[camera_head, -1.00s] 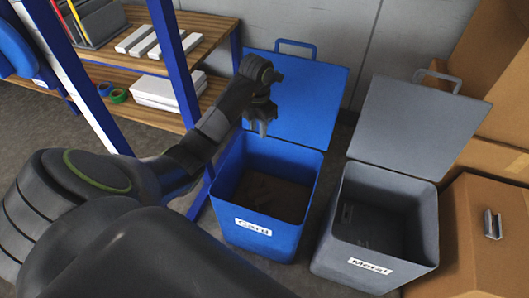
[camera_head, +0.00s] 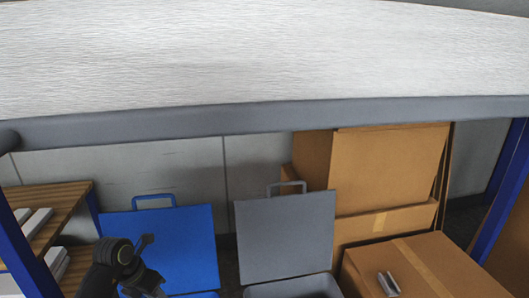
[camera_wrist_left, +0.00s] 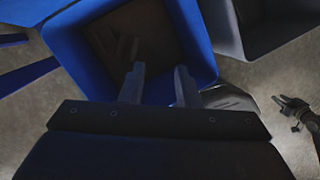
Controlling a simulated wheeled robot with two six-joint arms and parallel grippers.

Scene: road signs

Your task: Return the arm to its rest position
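My left gripper (camera_head: 148,285) shows low at the left in the head view, in front of the raised blue lid (camera_head: 172,240). In the left wrist view, the fingers of the left gripper (camera_wrist_left: 160,72) are apart with nothing between them. They are over the open blue bin (camera_wrist_left: 198,35), whose dark inside holds something brown, hard to make out. A dark jointed part at the right of that view looks like my right gripper (camera_wrist_left: 288,108); its fingers are too small and dark to judge.
A grey bin (camera_head: 290,288) with raised grey lid (camera_head: 285,240) stands right of the blue one. A wooden shelf (camera_head: 60,205) is left. A pale panel with grey rail (camera_head: 260,117) spans the top.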

